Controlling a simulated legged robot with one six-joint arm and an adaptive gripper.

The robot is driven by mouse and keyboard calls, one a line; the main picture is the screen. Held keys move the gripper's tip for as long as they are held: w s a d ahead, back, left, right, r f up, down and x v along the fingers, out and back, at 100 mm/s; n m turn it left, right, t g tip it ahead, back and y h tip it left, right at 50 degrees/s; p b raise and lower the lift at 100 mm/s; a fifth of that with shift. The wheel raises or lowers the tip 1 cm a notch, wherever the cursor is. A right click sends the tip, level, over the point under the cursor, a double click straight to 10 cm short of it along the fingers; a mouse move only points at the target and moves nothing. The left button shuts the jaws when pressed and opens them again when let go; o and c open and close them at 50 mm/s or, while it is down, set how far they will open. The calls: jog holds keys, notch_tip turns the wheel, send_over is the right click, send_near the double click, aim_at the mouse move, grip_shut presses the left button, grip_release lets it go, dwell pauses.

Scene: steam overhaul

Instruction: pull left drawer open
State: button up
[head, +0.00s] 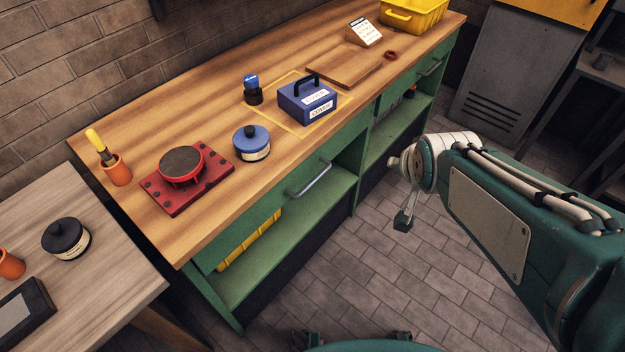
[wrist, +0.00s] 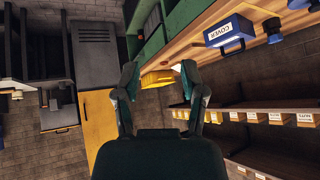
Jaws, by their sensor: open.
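The left drawer (head: 290,192) is a green front under the wooden bench top, with a grey bar handle (head: 311,179). It looks flush with the cabinet, so shut. My arm comes in from the right in the head view, over the floor in front of the bench and apart from the handle. My gripper (wrist: 160,82) shows in the wrist view with its two fingers spread and nothing between them. The left drawer handle cannot be made out in the wrist view.
The right drawer handle (head: 431,67) is farther along the bench. On top are a red stand (head: 187,185), a blue jar (head: 252,143), a blue COVER box (head: 307,101) and a yellow bin (head: 413,14). A side table (head: 95,290) stands at left. The floor before the drawers is clear.

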jog(key=w+a+f+m+t+y, duration=0.1)
jog(key=w+a+f+m+t, duration=0.15)
jog(key=w+f, duration=0.65)
jog(key=m+t+y, duration=0.3)
jog(key=m+y, duration=0.3)
jog(key=y, duration=0.1)
send_near(314, 179)
jog(key=x, duration=1)
jog(key=shift+w+f, duration=0.15)
jog(key=shift+f, duration=0.3)
grip_shut()
